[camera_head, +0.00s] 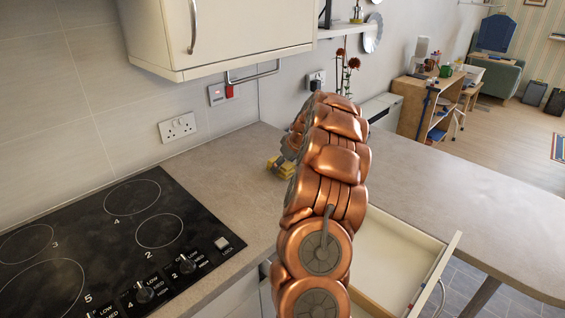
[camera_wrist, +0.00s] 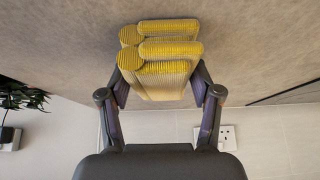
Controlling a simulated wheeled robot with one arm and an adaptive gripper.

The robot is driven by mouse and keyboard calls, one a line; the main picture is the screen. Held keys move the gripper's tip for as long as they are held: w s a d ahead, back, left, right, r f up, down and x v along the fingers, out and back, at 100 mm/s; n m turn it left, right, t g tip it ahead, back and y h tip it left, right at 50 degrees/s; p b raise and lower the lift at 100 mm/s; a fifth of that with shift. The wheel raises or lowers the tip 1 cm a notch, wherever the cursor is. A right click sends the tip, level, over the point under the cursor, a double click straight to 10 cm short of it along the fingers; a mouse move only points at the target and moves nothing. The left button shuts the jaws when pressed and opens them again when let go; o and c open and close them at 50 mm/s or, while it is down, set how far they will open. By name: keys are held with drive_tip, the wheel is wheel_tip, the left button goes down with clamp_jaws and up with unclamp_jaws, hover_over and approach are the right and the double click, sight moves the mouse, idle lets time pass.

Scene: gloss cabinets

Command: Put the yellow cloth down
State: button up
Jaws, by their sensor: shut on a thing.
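A folded yellow cloth (camera_wrist: 160,62) with ribbed, rounded folds is between the fingers of my gripper (camera_wrist: 160,90) in the wrist view. The fingers press on its two sides. The grey-beige worktop (camera_wrist: 60,50) fills the background behind the cloth. In the head view, part of the yellow cloth (camera_head: 281,167) shows just left of my copper-coloured arm, at the worktop (camera_head: 222,160) right of the hob. My arm hides most of the gripper there. I cannot tell whether the cloth touches the worktop.
A black hob (camera_head: 110,245) with knobs lies at the left. An open drawer (camera_head: 395,260) sticks out below the worktop at the right. A wall cabinet (camera_head: 220,35) hangs above. Free worktop (camera_head: 450,200) extends to the right. A plant (camera_wrist: 20,97) shows in the wrist view.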

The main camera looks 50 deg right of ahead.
drive_tip(key=shift+f+b, duration=0.15)
drive_tip(key=shift+b, duration=0.15)
drive_tip(key=o, duration=1)
